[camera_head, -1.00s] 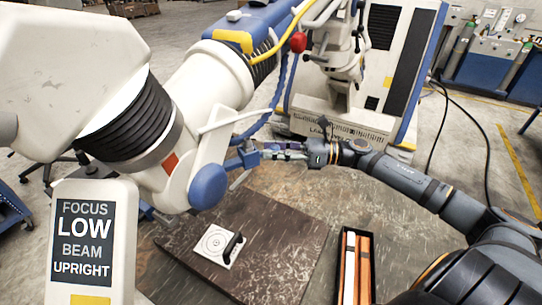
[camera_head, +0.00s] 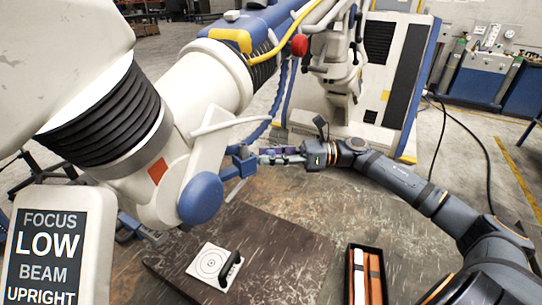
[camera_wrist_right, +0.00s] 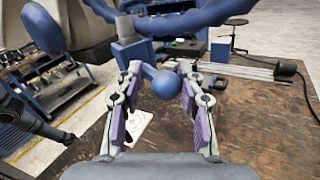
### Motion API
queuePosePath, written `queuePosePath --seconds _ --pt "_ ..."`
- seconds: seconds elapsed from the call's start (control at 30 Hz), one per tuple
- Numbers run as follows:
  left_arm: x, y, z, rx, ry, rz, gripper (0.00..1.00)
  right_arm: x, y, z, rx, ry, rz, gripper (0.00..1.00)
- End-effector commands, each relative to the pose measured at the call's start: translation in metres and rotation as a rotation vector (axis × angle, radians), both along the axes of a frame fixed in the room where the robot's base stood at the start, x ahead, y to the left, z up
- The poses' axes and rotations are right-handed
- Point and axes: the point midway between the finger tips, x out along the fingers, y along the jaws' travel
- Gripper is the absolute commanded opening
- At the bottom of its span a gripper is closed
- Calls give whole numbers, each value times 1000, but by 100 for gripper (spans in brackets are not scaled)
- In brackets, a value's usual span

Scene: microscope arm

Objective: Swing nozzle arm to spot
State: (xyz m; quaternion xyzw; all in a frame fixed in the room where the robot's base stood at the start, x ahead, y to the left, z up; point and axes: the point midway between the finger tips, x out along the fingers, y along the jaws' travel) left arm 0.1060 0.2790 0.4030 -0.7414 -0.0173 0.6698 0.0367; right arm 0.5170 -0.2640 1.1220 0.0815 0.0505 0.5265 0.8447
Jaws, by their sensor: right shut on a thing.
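The large white nozzle arm (camera_head: 210,75) with black bellows reaches in from the upper left. Its head carries a round blue cap (camera_head: 201,199) and stands over the dark board. A blue bracket (camera_head: 243,161) sticks out from its right side. My right gripper (camera_head: 268,158) is at that bracket, shut on a blue ball knob (camera_wrist_right: 166,84), which shows between its purple-padded fingers in the wrist view. A white card with concentric rings (camera_head: 208,264), the spot, lies on the board below the head, with a black handle on its right side. My left gripper is out of view.
A dark board (camera_head: 285,240) lies on the worn tabletop. A black case with white and orange bars (camera_head: 366,272) is at the front right. A sign reading "FOCUS LOW BEAM UPRIGHT" (camera_head: 52,250) stands at front left. A white-and-blue cabinet (camera_head: 392,75) stands behind.

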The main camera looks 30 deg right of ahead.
Motion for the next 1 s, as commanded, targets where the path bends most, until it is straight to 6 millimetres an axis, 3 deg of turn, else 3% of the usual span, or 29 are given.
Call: queuePosePath --seconds 0.03,0.2,0.57,1.0 --pt "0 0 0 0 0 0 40 1 -1 1 1 -2 -5 39" --pt "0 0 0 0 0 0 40 1 0 1 1 -2 -3 62" --pt "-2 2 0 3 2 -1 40 0 0 5 -2 -1 0 63" --pt "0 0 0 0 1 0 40 1 0 90 -1 -5 -1 63"
